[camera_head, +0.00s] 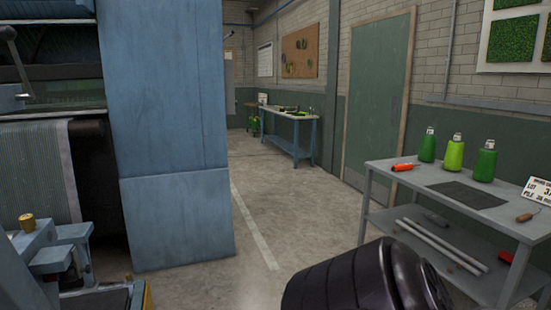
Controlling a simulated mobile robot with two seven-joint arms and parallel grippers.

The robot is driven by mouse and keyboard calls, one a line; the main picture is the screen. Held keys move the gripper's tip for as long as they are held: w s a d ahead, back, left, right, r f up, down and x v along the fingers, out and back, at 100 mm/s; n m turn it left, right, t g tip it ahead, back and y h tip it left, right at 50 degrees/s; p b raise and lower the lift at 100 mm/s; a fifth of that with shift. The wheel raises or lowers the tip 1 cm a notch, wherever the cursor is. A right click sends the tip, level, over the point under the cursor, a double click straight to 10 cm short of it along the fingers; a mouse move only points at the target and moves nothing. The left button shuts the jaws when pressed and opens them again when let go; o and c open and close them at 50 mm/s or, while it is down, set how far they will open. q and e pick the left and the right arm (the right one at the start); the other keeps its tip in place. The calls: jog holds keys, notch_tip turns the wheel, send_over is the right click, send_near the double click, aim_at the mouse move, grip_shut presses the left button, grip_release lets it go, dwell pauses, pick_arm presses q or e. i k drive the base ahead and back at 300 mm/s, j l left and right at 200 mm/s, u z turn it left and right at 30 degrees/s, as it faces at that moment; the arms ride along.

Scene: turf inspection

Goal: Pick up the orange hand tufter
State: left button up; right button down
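An orange tool, which looks like the hand tufter (402,167), lies on the top of a grey metal table (385,178) at the right. It is near the table's far left end, left of the green bottle-shaped cones. It is small in view, so its details are hard to tell. A black rounded arm part of mine fills the bottom centre and covers some of the floor. Neither gripper shows in the head view, and nothing is seen holding the tool.
A large blue machine (165,130) blocks the left. Open floor (290,205) lies between them.

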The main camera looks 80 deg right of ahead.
aim_at(404, 167)
jog(key=z, duration=4.15)
jog(key=i+j, duration=0.45)
jog(key=i, duration=0.15)
jog(key=i+j+u, duration=0.1)
jog(key=i+j, duration=0.8)
jog(key=i, duration=0.35)
